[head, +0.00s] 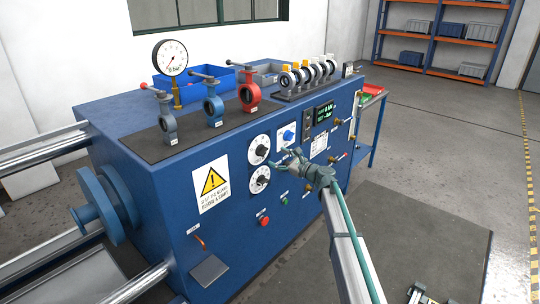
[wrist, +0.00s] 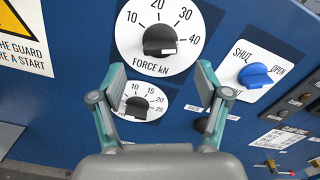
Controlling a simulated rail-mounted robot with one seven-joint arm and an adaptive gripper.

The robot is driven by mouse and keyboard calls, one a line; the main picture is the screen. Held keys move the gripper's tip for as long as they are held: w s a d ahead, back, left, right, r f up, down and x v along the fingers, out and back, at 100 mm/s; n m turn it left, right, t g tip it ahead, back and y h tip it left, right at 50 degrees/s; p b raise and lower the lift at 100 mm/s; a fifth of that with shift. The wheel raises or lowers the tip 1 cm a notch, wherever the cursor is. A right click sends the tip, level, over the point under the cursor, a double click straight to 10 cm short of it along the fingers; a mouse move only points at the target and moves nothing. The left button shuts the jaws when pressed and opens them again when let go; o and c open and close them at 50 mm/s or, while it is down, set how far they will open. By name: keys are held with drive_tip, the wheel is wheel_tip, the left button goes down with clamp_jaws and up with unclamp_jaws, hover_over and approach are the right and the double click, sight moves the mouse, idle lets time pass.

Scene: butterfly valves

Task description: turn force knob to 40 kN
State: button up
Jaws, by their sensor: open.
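The force knob (wrist: 160,40) is a black knob on a white round dial marked FORCE kN, with 10, 20, 30 and 40 visible. In the head view it is the upper dial (head: 259,149) on the blue panel. I cannot tell its exact setting. My gripper (wrist: 161,82) is open and empty, its fingers apart below the force knob and not around it. In the head view my gripper (head: 284,158) is just right of the dials. The display (head: 325,114) appears to read 0 kN.
A smaller black-knobbed dial (wrist: 138,106) is below the force dial, partly behind my left finger. A blue SHUT/OPEN knob (wrist: 256,75) is to the right. A yellow warning sign (head: 212,183) is left of the dials. Several valves stand on the bench top.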

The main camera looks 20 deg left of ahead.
drive_tip(key=shift+v, duration=1.65)
